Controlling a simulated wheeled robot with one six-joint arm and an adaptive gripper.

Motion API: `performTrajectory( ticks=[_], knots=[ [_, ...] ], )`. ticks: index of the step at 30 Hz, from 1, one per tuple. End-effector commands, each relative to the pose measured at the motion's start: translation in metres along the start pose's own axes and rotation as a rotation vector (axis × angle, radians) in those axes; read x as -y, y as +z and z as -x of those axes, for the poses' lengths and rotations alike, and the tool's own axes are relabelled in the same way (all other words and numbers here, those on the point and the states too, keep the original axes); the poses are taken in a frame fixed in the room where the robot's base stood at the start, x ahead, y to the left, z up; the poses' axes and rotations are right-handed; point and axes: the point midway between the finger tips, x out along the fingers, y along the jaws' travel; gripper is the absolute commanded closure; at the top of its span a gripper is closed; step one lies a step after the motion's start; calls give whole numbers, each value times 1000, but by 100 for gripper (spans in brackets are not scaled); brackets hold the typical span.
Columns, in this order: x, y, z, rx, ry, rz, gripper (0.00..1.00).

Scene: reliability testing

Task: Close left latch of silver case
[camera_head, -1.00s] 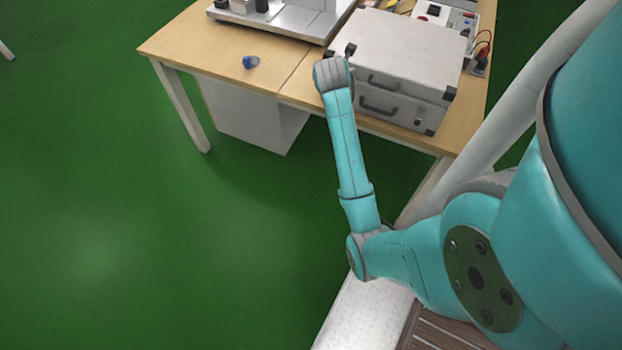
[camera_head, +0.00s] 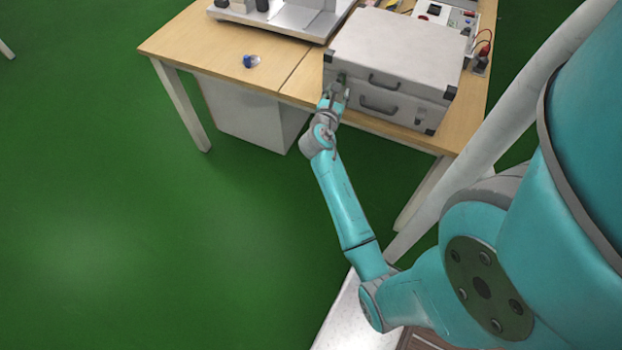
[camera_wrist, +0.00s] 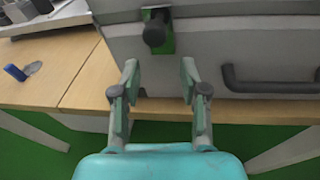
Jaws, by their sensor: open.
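The silver case (camera_head: 400,50) stands on the wooden table with its lid down, its front facing me. Its left latch (camera_wrist: 155,32) shows in the wrist view as a dark knob on a green and grey plate, just beyond my fingers. My gripper (camera_wrist: 157,72) is open and empty, its two fingers apart in front of the case, one to each side of the latch's line. In the head view my gripper (camera_head: 333,92) is at the left front of the case and partly hides the latch. The right latch (camera_head: 420,115) is on the case front.
Dark handles (camera_head: 378,104) stick out from the case front. A blue object (camera_head: 251,61) lies on the table (camera_head: 205,50) at left. A metal fixture (camera_head: 285,18) stands behind it. A device with red cables (camera_head: 450,15) is behind the case at right.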

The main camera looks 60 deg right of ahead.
Motion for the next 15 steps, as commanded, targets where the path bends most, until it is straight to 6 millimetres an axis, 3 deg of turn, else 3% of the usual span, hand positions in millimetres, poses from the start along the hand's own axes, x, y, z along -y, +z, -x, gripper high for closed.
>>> performTrajectory(
  ticks=[11, 15],
  knots=[
    [1, -7, -3, 155, 14, 28, 56],
    [0, -10, 22, 158, 17, 26, 56]
  ],
)
